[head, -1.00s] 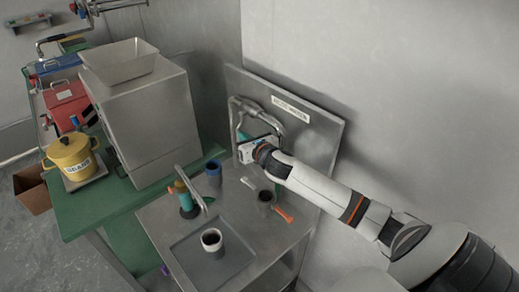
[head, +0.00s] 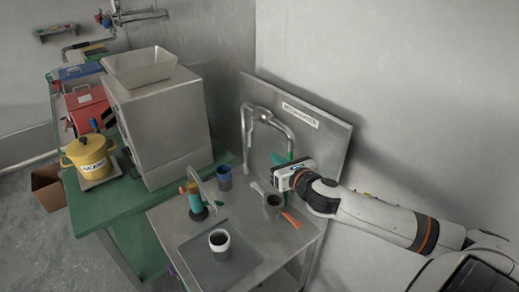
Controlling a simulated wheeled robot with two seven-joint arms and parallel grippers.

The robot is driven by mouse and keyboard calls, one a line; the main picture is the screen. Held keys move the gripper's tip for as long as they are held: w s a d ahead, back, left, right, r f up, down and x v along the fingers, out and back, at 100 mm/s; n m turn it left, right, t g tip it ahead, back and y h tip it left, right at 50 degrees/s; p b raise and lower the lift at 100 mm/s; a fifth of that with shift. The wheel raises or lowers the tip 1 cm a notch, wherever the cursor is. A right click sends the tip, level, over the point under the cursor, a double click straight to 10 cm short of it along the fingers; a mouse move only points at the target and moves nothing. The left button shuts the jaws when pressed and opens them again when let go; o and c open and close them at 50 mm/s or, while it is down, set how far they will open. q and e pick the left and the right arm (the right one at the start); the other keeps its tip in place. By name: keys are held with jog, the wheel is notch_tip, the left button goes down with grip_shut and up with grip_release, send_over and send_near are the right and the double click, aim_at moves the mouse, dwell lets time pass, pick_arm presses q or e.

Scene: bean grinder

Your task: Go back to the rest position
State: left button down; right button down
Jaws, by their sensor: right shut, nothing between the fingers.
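My right gripper (head: 280,158) shows at the end of the arm coming in from the right. It is shut and empty, raised above the back right of the metal table (head: 285,250), with its teal fingers close to the bent metal pipe (head: 268,113) in the picture. A dark cup (head: 272,204) and an orange-handled tool (head: 291,219) lie just below it in the picture; the gripper appears apart from both. My left gripper is not in view.
A grey grinder (head: 165,125) with a hopper stands on the green table (head: 105,208), beside a yellow pot (head: 88,153). A filled white cup (head: 220,243) stands on a dark mat. A blue cup (head: 224,178) and a green-and-orange bottle (head: 195,202) stand behind. The upright panel (head: 325,125) borders the back.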

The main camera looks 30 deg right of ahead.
jog(key=s+a+f+m+g+h, duration=0.1)
jog(key=s+a+f+m+g, duration=0.6)
jog(key=s+f+m, duration=0.85)
jog(key=s+a+f+m+g+y, duration=0.25)
jog(key=s+a+m+g, duration=0.25)
jog(key=s+a+m, duration=0.9)
jog(key=w+d+f+m+g+b, duration=0.1)
jog(key=d+f, duration=0.1)
jog(key=f, duration=1.1)
jog(key=w+d+f+m+g+b, duration=0.1)
jog(key=d+f+m, duration=0.1)
jog(key=f, duration=1.1)
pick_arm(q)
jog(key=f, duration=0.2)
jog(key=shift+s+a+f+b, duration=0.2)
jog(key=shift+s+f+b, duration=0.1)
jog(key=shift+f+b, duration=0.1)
pick_arm(e)
jog(key=s+d+f, duration=0.2)
jog(key=s+f, duration=1.4)
jog(key=f, duration=0.1)
jog(key=shift+s+d+f+g, duration=0.3)
jog(key=shift+d+f+g, duration=0.05)
jog(key=shift+g, duration=0.05)
